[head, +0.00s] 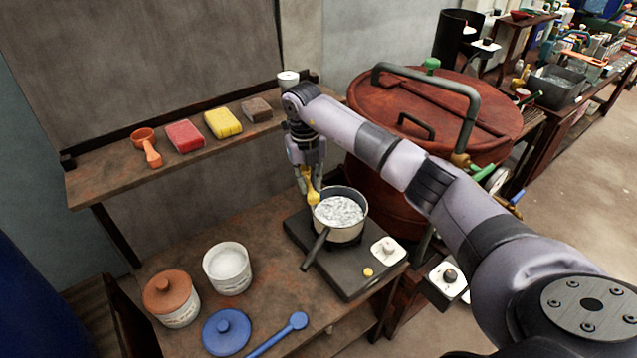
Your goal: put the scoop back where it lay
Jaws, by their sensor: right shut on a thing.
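My right gripper (305,178) points down at the left rim of the pot and is shut on a small yellow tool (312,196). The fingers and the pot partly hide it, so I cannot tell for sure that it is a scoop. The tool's lower part is beside or touching the pot's rim. An orange scoop (147,148) lies on the wall shelf (103,180), at its left end. A blue spoon-like tool (280,334) lies on the bench at the front. My left gripper is not in view.
The pot (340,232) of bubbling pale liquid stands on a dark hotplate (346,276). An open white jar (228,270), a blue lid (226,331) and a brown-lidded jar (172,300) stand left. Red (185,136), yellow (223,123) and brown (257,110) blocks lie on the shelf. A large red vat (390,105) is behind.

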